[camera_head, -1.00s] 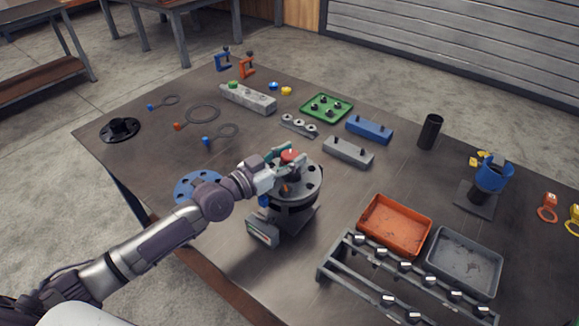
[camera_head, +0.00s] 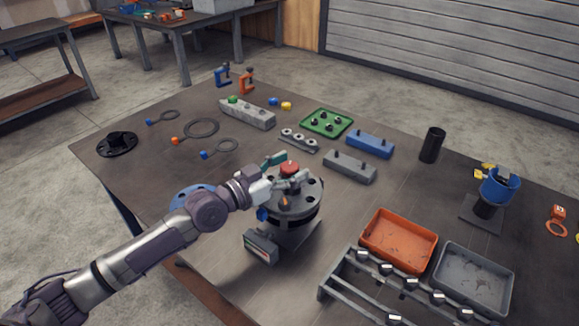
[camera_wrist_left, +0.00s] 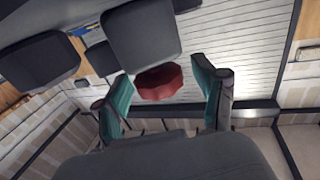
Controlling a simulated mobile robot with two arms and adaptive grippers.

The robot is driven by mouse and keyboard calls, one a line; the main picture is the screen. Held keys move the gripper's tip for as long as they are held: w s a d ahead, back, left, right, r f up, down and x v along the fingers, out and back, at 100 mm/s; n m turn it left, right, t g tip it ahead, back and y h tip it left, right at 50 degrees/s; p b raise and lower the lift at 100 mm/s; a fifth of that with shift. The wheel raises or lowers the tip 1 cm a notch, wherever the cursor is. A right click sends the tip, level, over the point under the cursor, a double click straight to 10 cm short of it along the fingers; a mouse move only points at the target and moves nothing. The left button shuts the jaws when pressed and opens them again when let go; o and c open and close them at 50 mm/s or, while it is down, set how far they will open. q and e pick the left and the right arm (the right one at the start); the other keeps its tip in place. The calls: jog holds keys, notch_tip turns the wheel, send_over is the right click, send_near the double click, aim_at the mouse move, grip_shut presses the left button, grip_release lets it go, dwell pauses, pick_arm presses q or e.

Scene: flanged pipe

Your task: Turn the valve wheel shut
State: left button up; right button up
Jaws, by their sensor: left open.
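The red valve wheel (camera_head: 290,167) sits on top of a grey flange disc (camera_head: 312,188) with holes, on a dark round stand. My left gripper (camera_head: 287,170) is open, with its teal fingers on either side of the wheel. In the left wrist view the red wheel (camera_wrist_left: 160,83) shows between the two spread fingers (camera_wrist_left: 163,100), with a gap on each side. Part of the stand is hidden behind my left arm. My right gripper is in no view.
A small grey box with a display (camera_head: 261,246) stands in front of the stand. An orange tray (camera_head: 398,240), a grey tray (camera_head: 474,279) and a metal rack (camera_head: 345,290) are to the right. A blue disc (camera_head: 184,194) lies partly behind my arm. The table's left front is clear.

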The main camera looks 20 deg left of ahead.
pick_arm(q)
jog(key=v, duration=1.2)
dwell(0.4)
